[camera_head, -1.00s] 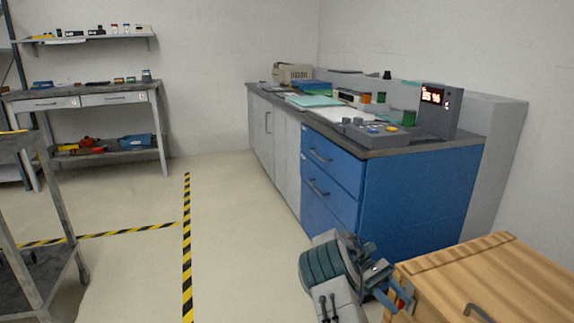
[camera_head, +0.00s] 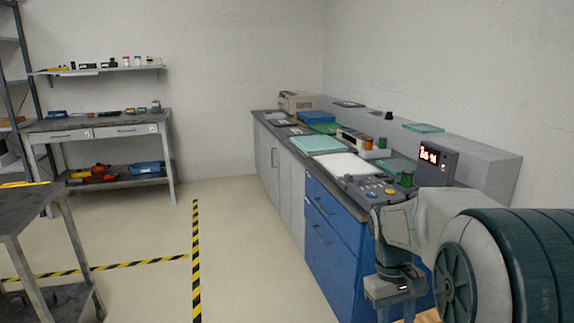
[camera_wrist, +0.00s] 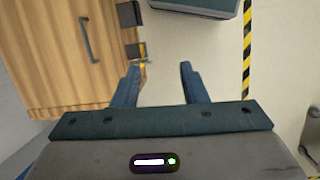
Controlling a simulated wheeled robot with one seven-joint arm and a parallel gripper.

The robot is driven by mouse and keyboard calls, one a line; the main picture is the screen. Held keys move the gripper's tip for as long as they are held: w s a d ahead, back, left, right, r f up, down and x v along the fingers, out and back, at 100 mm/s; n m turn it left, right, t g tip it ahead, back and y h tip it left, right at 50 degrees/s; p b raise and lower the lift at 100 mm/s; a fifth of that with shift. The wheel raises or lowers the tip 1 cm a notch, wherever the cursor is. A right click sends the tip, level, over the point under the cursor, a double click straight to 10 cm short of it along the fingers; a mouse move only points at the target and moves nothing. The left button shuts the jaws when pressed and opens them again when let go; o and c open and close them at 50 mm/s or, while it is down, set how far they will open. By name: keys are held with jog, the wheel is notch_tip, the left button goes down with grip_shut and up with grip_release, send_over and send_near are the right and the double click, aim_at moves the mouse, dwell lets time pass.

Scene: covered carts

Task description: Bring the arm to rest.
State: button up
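My arm reaches in from the lower right of the head view, its large dark green joint close to the camera. My gripper (camera_head: 397,314) points down at the bottom edge of that view, its fingertips partly cut off. In the wrist view my gripper (camera_wrist: 158,72) has its two blue fingers spread apart, with nothing between them. The wooden cabinet (camera_wrist: 55,65) with a dark handle lies left of the fingers in the wrist view. Only a sliver of wood (camera_head: 430,316) shows below my arm in the head view.
A blue and grey counter (camera_head: 335,235) stands just behind my arm, with trays, jars and a lit display (camera_head: 437,158) on top. A grey cart (camera_head: 40,212) is at the left, a workbench (camera_head: 100,130) at the back. The floor between, marked with striped tape (camera_head: 196,265), is clear.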

jog(key=s+a+r+m+t+p, duration=0.1)
jog(key=s+a+r+t+p, duration=0.1)
jog(key=s+r+p, duration=0.3)
jog(key=s+a+r+m+t+y+p, duration=0.1)
jog(key=s+a+r+t+p, duration=0.2)
jog(key=r, duration=0.6)
jog(key=shift+s+a+r+m+t+y+p, duration=0.35)
jog(key=shift+s+a+p, duration=0.6)
jog(key=shift+s+p, duration=0.7)
